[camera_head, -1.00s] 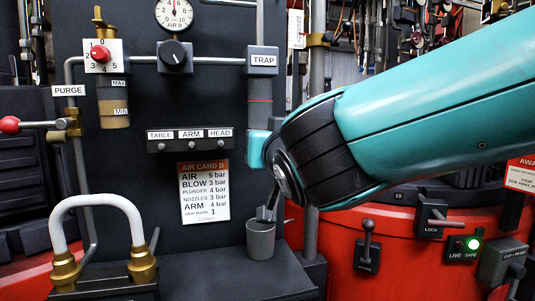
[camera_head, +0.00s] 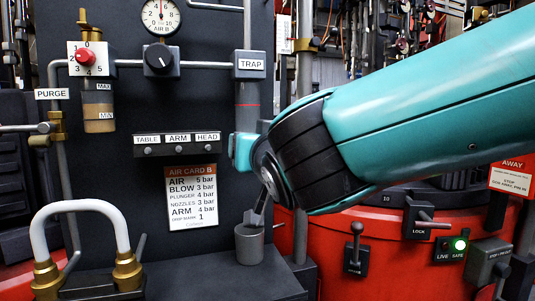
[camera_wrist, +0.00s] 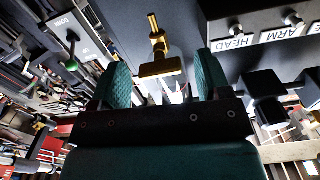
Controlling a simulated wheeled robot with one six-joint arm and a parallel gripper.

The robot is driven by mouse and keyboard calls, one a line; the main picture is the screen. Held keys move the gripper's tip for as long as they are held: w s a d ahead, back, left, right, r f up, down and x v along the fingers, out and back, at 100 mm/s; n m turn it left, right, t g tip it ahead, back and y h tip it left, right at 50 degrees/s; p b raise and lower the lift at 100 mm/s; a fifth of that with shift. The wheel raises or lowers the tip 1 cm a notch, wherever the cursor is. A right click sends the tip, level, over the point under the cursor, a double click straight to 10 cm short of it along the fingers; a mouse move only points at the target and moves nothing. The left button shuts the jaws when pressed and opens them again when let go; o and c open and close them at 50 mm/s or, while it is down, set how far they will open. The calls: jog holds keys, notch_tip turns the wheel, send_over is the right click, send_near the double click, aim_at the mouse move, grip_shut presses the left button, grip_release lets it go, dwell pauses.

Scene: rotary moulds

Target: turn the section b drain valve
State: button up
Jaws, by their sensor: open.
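A brass valve (camera_wrist: 158,45) with a short stem and a flat cross-bar shows in the wrist view, ahead of and between my two teal fingers. I take it for the drain valve; no section label shows on it. My gripper (camera_wrist: 161,62) is open, and no contact with the brass is clear. In the head view, my gripper's teal finger (camera_head: 243,150) is just below the tube under the TRAP label (camera_head: 250,65). My wrist and fingers hide the valve there. A grey cup (camera_head: 249,243) stands below.
A dark panel carries the AIR CARD B (camera_head: 191,198), a black knob (camera_head: 158,58), a red selector knob (camera_head: 86,57) and the TABLE, ARM, HEAD switches (camera_head: 178,144) left of my gripper. A white arched hose (camera_head: 82,208) stands lower left. Red housing with levers (camera_head: 355,248) lies right.

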jog(key=b+v, duration=0.8)
jog(key=v, duration=0.9)
jog(key=shift+r, duration=0.1)
jog(key=w+d+f+n+g+h+p, duration=0.1)
jog(key=d+f+g, duration=0.25)
jog(key=f, duration=0.45)
jog(key=w+d+f+n+g+h+p, duration=0.15)
jog(key=f+g, duration=0.25)
jog(key=f, duration=0.4)
jog(key=s+d+f+n+g+y, duration=0.2)
jog(key=s+d+f+g, duration=0.4)
jog(key=s+f+g, duration=0.5)
notch_tip(320, 180, up, 40)
jog(key=s+t+p, duration=0.1)
jog(key=s+p, duration=0.1)
jog(key=p, duration=3.6)
jog(key=shift+a, duration=0.25)
